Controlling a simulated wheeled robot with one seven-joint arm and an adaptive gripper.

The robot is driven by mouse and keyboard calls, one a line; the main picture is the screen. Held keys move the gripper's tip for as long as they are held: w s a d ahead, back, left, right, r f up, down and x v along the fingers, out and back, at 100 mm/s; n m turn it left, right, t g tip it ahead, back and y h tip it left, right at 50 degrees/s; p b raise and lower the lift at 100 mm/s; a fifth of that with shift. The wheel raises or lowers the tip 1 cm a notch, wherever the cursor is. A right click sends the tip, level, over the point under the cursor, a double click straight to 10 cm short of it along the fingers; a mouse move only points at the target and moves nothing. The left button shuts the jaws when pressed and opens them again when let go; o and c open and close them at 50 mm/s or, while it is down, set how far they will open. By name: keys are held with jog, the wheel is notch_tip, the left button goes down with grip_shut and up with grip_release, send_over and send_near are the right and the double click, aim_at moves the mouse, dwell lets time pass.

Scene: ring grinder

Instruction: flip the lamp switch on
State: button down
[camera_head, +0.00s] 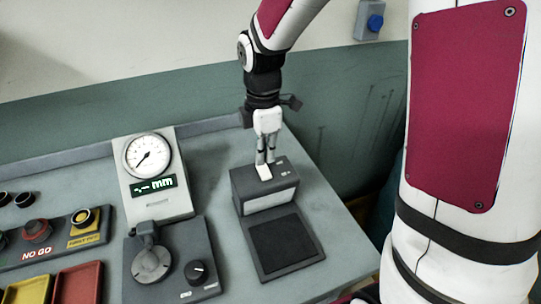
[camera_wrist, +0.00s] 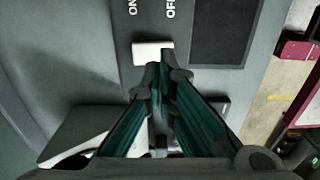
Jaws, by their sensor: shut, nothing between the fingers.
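The lamp switch is a white rocker (camera_wrist: 146,53) on a dark grey box (camera_head: 262,201), with printed ON and OFF labels beyond it in the wrist view. The switch also shows in the head view as a small white piece (camera_head: 264,173) on the box's top. My gripper (camera_head: 265,162) is shut and empty, pointing down at the switch. In the wrist view its fingertips (camera_wrist: 163,72) lie at the switch's near edge, towards the OFF side. I cannot tell whether they touch it or which way the rocker is tilted.
A dark square pad (camera_head: 283,246) lies in front of the switch box. A dial gauge (camera_head: 148,157) and a grey unit with a knob (camera_head: 197,272) stand to the left. Further left are buttons and red and yellow trays (camera_head: 78,284). The wall (camera_head: 345,130) is close behind.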

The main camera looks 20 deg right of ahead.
aim_at(266, 178)
notch_tip(266, 178, up, 10)
jog(key=s, duration=0.1)
jog(key=shift+s+r+b, duration=0.25)
jog(key=shift+b, duration=0.05)
